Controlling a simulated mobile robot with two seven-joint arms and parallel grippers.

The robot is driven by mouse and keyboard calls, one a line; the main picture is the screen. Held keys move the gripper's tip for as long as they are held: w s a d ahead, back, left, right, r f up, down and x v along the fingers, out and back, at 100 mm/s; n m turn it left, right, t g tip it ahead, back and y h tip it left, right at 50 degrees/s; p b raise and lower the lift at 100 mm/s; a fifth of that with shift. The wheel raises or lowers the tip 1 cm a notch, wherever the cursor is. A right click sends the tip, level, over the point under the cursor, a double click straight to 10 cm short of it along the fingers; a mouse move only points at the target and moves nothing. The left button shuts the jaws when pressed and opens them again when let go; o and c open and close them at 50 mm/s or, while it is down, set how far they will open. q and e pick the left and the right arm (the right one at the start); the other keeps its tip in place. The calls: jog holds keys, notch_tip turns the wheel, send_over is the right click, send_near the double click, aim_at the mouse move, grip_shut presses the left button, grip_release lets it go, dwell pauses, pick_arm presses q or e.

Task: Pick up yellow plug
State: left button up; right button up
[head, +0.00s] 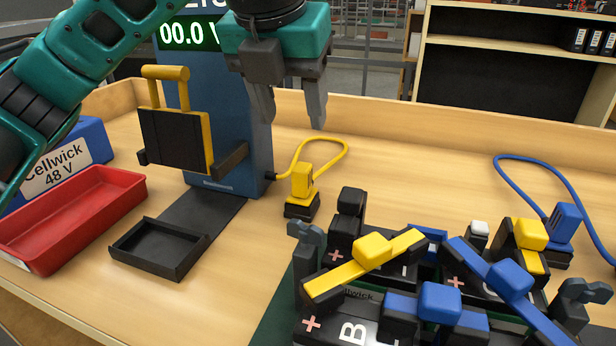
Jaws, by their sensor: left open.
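The yellow plug (302,181) stands upright in a small black holder (301,206) on the bench. A yellow cable (335,147) loops from it back to the blue meter cabinet. My left gripper (290,122) points down above and slightly behind the plug in the picture, with its two grey fingers apart and nothing between them. The fingers do not touch the plug. My right gripper does not show.
The blue meter cabinet (225,120) with a green display stands left of the plug. Black battery modules with yellow and blue bars (365,262) fill the front right. A blue plug (565,220) stands at right. A red tray (75,215) and black tray (160,248) lie left.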

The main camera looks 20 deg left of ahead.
aim_at(302, 166)
pick_arm(q)
jog(key=b+x, duration=0.1)
jog(key=x, duration=1)
jog(key=shift+a+f, duration=0.15)
jog(key=shift+f, duration=0.2)
grip_shut()
